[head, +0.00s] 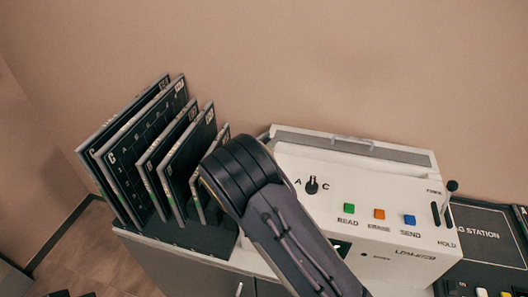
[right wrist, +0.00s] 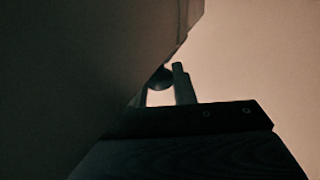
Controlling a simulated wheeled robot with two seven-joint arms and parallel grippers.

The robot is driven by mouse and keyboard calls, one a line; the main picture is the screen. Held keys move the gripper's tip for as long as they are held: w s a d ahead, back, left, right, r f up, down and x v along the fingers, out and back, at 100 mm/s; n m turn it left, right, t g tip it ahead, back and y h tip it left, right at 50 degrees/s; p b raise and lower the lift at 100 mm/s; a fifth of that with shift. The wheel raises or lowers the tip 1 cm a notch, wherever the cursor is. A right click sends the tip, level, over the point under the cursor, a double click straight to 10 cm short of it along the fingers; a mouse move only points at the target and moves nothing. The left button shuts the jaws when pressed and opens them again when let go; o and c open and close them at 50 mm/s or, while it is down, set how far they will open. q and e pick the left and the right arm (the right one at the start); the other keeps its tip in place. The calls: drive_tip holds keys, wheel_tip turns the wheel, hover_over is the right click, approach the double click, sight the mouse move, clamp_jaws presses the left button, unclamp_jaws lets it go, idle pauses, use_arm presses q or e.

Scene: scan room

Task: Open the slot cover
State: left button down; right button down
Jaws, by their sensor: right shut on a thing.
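The white scanner machine (head: 395,190) stands against the wall in the head view. A long grey strip with a small light handle (head: 372,144) runs along its top rear edge; I cannot tell whether this is the slot cover. My right arm crosses the machine's left front and hides part of it. In the right wrist view my right gripper (right wrist: 165,88) is shut on a dark round knob (right wrist: 159,79). The picture is dark, and what the knob belongs to is hidden. My left gripper is not in view.
A dark rack of several upright panels (head: 165,150) stands left of the machine, close to my arm. The machine's front has a dial (head: 312,186), green, orange and blue buttons (head: 379,214), and a FREE/HOLD lever (head: 450,188). A black station panel (head: 490,240) lies at right.

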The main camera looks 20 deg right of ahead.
drive_tip(key=shift+w+d, duration=0.35)
drive_tip(key=shift+w, duration=0.2)
drive_tip(key=c, duration=1.3)
unclamp_jaws()
drive_tip(key=shift+o, duration=0.2)
drive_tip(key=b+v, duration=0.1)
drive_tip(key=v, duration=0.7)
drive_tip(key=shift+b, duration=0.3)
